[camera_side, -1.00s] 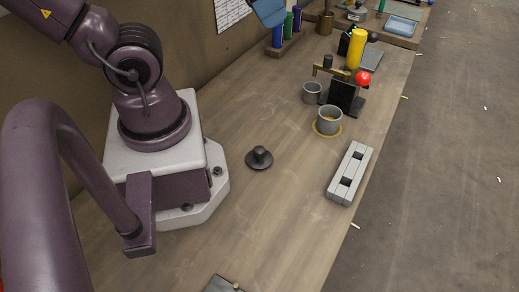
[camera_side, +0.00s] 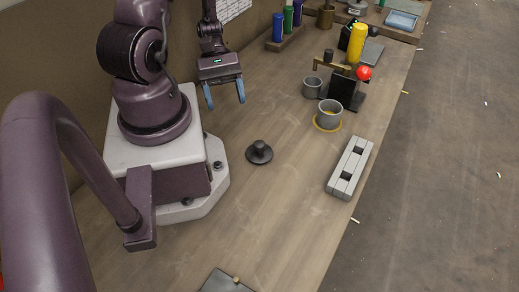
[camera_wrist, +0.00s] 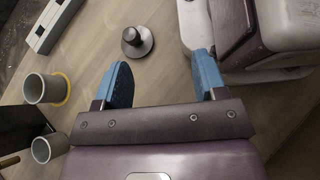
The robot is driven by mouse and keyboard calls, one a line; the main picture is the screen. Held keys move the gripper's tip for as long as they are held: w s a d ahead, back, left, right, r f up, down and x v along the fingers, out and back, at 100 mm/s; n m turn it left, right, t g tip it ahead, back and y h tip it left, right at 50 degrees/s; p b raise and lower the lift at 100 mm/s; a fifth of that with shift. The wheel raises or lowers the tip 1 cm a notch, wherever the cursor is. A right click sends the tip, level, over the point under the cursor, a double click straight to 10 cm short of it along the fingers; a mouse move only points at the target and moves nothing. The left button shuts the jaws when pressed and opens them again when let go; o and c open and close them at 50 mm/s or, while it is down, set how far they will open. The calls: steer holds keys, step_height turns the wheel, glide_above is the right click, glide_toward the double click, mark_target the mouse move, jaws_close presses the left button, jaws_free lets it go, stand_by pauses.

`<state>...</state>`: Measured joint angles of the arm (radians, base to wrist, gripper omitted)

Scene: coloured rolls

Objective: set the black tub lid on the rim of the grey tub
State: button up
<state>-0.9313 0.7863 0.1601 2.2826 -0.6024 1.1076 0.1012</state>
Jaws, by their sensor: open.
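The black tub lid (camera_side: 259,154) lies on the bench with its knob up, in front of my base. In the wrist view the lid (camera_wrist: 138,42) is ahead of my fingers, near the top middle. My gripper (camera_side: 225,92) has two blue fingers pointing down, spread apart with nothing between them. It hangs above the bench, behind the lid in the side view; the gripper also shows in the wrist view (camera_wrist: 160,82). A grey tub (camera_side: 329,114) stands upright on a yellow ring to the right of the lid. A smaller grey tub (camera_side: 312,87) stands behind it. Both tubs look open at the top.
A grey slotted block (camera_side: 349,170) lies near the bench's right edge. A black stand with a brass arm and a red ball (camera_side: 364,73) is behind the tubs, with a yellow roll (camera_side: 356,46) beyond. The bench around the lid is clear.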

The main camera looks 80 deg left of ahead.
mark_target(263, 150)
steer(key=f+n+t, duration=0.1)
steer(key=f+n+t+h, duration=0.1)
steer(key=f+n, duration=0.1)
steer(key=shift+s+d+f+t, duration=0.15)
steer(key=shift+s+d+t, duration=0.1)
steer(key=shift+s+t, duration=0.15)
steer(key=shift+w+a+f+n+t, duration=0.15)
steer(key=shift+w+a+n+t, duration=0.05)
steer(key=shift+w+n+t, duration=0.25)
steer(key=shift+w+a+f+n+t, duration=0.1)
steer(key=shift+w+a+n+t, duration=0.1)
steer(key=shift+w+n+t, duration=0.25)
steer(key=shift+w+d, duration=0.3)
steer(key=shift+w, duration=0.1)
steer(key=x, duration=0.6)
steer(key=shift+w+d, duration=0.1)
steer(key=shift+d, duration=0.2)
steer(key=shift+x, duration=2.8)
steer(key=shift+w+a, duration=0.1)
steer(key=shift+w, duration=0.1)
steer(key=shift+f, duration=0.1)
steer(key=c, duration=1.2)
